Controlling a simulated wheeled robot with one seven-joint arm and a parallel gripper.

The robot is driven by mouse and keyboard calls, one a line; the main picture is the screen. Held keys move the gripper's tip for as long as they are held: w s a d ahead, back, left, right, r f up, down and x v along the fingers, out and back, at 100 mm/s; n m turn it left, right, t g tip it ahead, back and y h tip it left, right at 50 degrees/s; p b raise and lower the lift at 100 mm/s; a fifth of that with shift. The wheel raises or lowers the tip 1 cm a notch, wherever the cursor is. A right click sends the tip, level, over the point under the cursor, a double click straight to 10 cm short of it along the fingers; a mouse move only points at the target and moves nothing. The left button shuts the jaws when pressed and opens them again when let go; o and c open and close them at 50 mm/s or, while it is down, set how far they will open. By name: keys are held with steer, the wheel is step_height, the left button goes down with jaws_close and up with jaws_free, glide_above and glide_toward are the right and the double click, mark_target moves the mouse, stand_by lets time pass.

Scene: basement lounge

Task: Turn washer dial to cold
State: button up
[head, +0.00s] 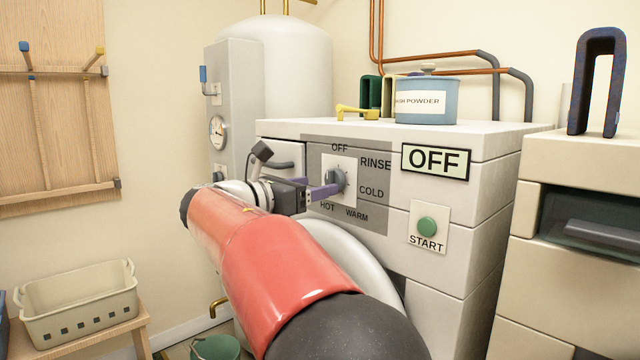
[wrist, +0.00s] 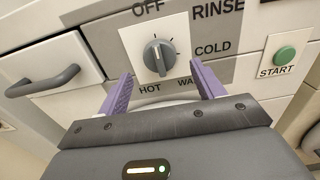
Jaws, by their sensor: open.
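The washer dial (head: 335,180) is a grey knob on a pale plate, ringed by the labels OFF, RINSE, COLD, WARM and HOT. It also shows in the wrist view (wrist: 157,57), its ridge roughly upright with a light mark at the upper end, towards OFF. COLD is printed at its right. The display (head: 435,161) reads OFF. My gripper (wrist: 160,73) is open and empty. Its purple fingers stand apart, left and right of the dial and slightly below it in the wrist view; neither visibly touches it. In the head view my gripper (head: 325,189) partly overlaps the dial.
The green START button (head: 427,226) is on the washer front, right of the dial. A grey drawer handle (wrist: 43,81) is to its left. A blue powder tub (head: 426,100) and a yellow item (head: 358,113) stand on top. A basket (head: 78,305) sits at lower left.

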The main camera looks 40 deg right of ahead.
mark_target(333, 181)
steer(key=shift+w+d, duration=0.2)
steer(key=shift+d, duration=2)
steer(key=c, duration=1)
steer(key=shift+o, duration=0.2)
